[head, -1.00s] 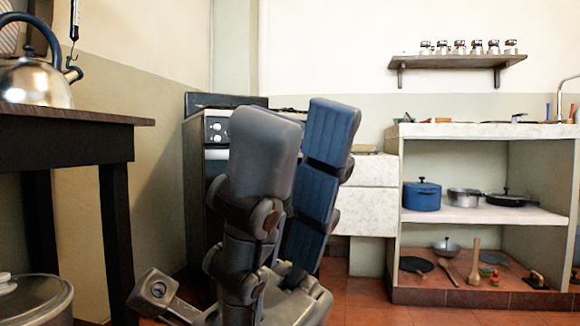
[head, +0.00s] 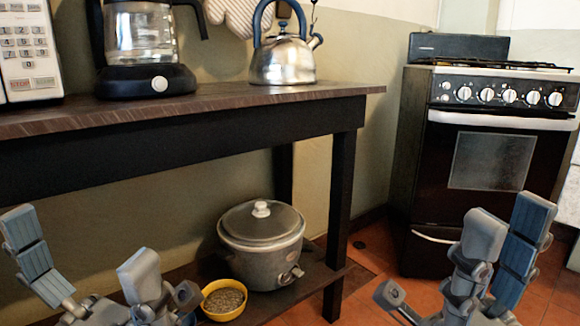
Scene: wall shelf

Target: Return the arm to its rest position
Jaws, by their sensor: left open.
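My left gripper (head: 82,240) is low at the left edge of the head view. Its two fingers stand wide apart, so it is open and empty. My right gripper (head: 507,216) is low at the right, pointing up in front of the stove. Its grey finger and its blue-padded finger stand apart with the pads showing, so it is open, and nothing is seen between them. The arms behind both grippers are cut off by the lower edge.
A dark wooden table (head: 190,150) carries a coffee maker (head: 147,80), a kettle (head: 283,60) and a keypad appliance (head: 30,50). Its lower shelf holds a slow cooker (head: 262,262) and a yellow bowl (head: 224,312). A stove (head: 480,215) stands right. Tiled floor (head: 375,300) is clear between.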

